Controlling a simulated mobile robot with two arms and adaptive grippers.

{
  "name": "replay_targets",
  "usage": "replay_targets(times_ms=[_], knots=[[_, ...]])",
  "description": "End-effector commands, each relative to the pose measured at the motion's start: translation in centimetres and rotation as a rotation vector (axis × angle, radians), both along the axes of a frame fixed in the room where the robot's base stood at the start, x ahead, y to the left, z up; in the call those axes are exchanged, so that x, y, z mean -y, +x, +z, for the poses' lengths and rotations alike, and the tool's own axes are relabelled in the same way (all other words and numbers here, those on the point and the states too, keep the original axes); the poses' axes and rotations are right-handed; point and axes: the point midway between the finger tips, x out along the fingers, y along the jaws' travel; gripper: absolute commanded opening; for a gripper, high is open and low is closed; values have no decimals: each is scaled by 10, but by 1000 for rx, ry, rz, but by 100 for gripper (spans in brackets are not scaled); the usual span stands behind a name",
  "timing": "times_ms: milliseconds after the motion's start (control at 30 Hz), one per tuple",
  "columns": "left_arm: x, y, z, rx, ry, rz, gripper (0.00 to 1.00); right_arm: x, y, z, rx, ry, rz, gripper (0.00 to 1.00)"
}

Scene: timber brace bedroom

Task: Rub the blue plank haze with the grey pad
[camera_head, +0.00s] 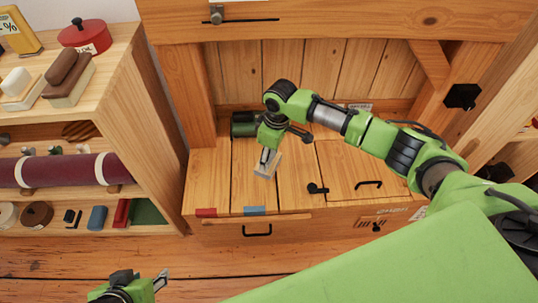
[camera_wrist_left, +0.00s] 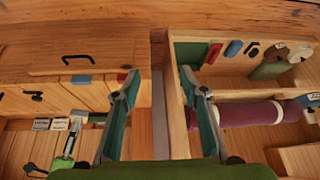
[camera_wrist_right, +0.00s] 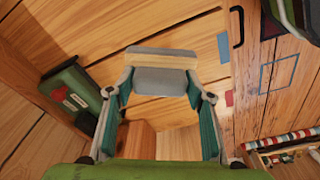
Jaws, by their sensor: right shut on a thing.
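My right gripper (camera_head: 268,153) is shut on the grey pad (camera_wrist_right: 165,80), which has a pale wooden strip along it. The pad (camera_head: 267,166) is over the middle planks of the wooden bench top; I cannot tell whether it touches. The blue mark (camera_head: 254,210) is at the front end of one plank and also shows in the right wrist view (camera_wrist_right: 222,47). I cannot make out a haze patch on that plank. My left gripper (camera_wrist_left: 162,88) is open and empty, low at the front left in the head view (camera_head: 158,280).
A red mark (camera_head: 205,212) is on the neighbouring plank. A black latch (camera_head: 317,188) and handle (camera_head: 369,184) are to the right. A shelf (camera_head: 150,120) with several items stands left.

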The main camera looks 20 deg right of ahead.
Motion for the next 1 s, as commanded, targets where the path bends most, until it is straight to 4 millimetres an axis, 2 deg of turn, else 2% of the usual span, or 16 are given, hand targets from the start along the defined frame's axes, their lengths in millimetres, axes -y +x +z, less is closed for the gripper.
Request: replay_targets(times_ms=[500,1000], knots=[[-12,-41,2,-166,34,14,40,0,-1,15,0,0,-2,28],[-13,-44,2,-179,37,15,40,0,-1,18,1,1,-7,28]])
